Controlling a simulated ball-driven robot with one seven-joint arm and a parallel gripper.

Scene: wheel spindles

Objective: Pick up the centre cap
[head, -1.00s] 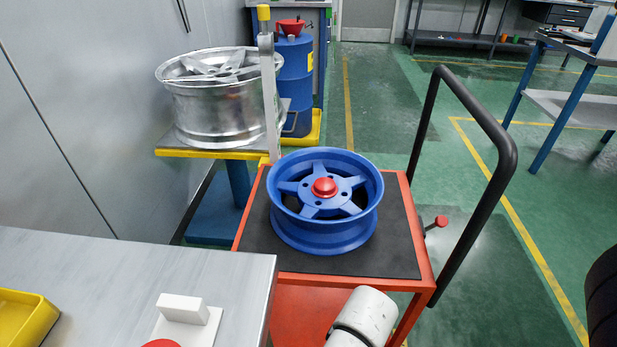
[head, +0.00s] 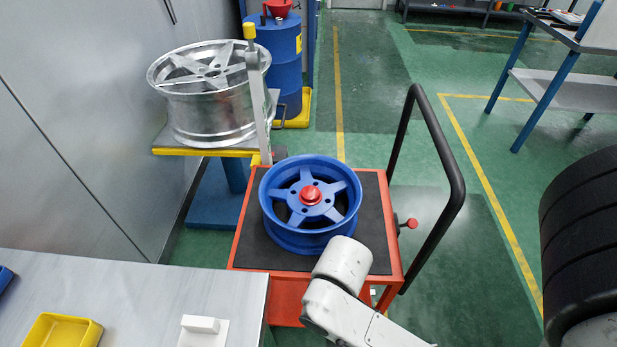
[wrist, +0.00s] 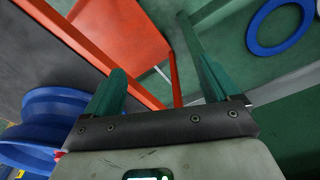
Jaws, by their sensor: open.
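The centre cap (head: 311,195) is a red dome seated at the hub of a blue five-spoke wheel (head: 285,238). The wheel lies flat on the black mat (head: 254,246) of a red cart. My gripper (wrist: 150,45) shows in the wrist view with its two green fingers spread apart and nothing between them. Beyond the fingers are the cart's red frame and the floor. Part of a blue wheel (wrist: 45,115) shows at the left edge of the wrist view, beside the gripper. In the head view my arm stands in front of the cart and the gripper is hidden.
A silver wheel (head: 210,115) sits on a yellow-edged stand behind left. The cart's black handle (head: 455,180) rises at the right. A grey bench (head: 150,285) with a yellow tray (head: 62,332) is front left. Black tyres (head: 585,230) stand at right. A blue ring (wrist: 253,35) lies below the gripper.

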